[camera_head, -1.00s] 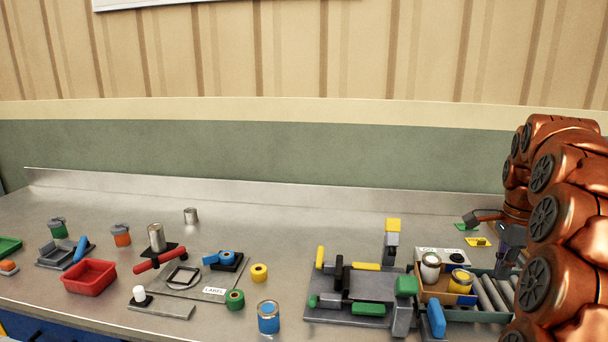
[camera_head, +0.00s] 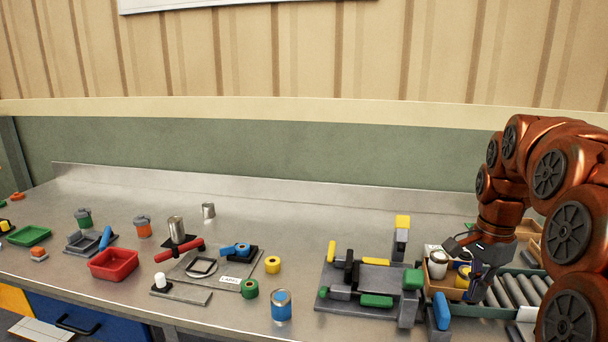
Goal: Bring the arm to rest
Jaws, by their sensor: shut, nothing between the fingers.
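My copper-coloured arm (camera_head: 520,165) reaches in from the right edge, arched over the right end of the bench. My gripper (camera_head: 474,296) points down at the right, in front of a small brown box and beside the rollers. It is small and dark in this view, shut, with nothing seen held in it. It partly hides a yellow can (camera_head: 462,277) in the box. Whether it touches the box or the can cannot be told.
The brown box (camera_head: 428,291) also holds a white-topped can (camera_head: 437,264). Grey rollers (camera_head: 515,290) lie right of it. A grey fixture (camera_head: 375,280) with coloured blocks stands left. A blue can (camera_head: 281,305), red tray (camera_head: 113,264) and small parts spread leftward. The bench's back strip is clear.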

